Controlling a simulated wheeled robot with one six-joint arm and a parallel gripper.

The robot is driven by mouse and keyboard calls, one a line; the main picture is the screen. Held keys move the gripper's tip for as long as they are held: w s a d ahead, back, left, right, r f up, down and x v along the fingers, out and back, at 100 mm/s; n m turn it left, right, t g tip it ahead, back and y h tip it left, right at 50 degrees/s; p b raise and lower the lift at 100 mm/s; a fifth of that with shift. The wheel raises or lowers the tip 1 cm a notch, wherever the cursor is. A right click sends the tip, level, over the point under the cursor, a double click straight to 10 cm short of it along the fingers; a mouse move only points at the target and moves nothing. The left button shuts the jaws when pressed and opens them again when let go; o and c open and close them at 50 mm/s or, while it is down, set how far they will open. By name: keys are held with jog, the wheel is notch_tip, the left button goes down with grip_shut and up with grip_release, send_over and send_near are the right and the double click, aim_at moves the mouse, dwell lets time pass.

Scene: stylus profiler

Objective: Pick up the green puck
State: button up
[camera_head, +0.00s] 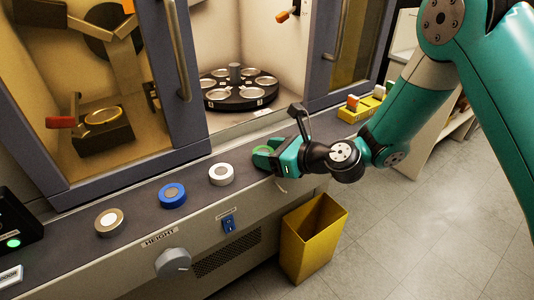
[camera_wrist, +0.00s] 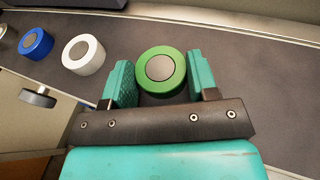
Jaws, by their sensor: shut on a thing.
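The green puck (camera_wrist: 160,69) has a grey round top and sits between the two teal fingers of my gripper (camera_wrist: 159,82) in the wrist view. The fingers flank it left and right, and my gripper is shut on it. In the head view only part of the green puck (camera_head: 262,150) shows; my gripper (camera_head: 264,156) hides the rest. It is at the dark ledge of the machine; I cannot tell whether it touches the ledge or is slightly raised.
On the ledge (camera_head: 139,201) to the left stand a white puck (camera_head: 221,175), a blue puck (camera_head: 172,195) and a tan puck (camera_head: 109,222). A yellow rack (camera_head: 362,109) stands to the right. A yellow bin (camera_head: 312,238) is on the floor below. A round carousel (camera_head: 238,101) sits inside the open bay.

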notch_tip(320, 180, up, 28)
jog(key=p, duration=0.4)
jog(key=shift+f, duration=0.1)
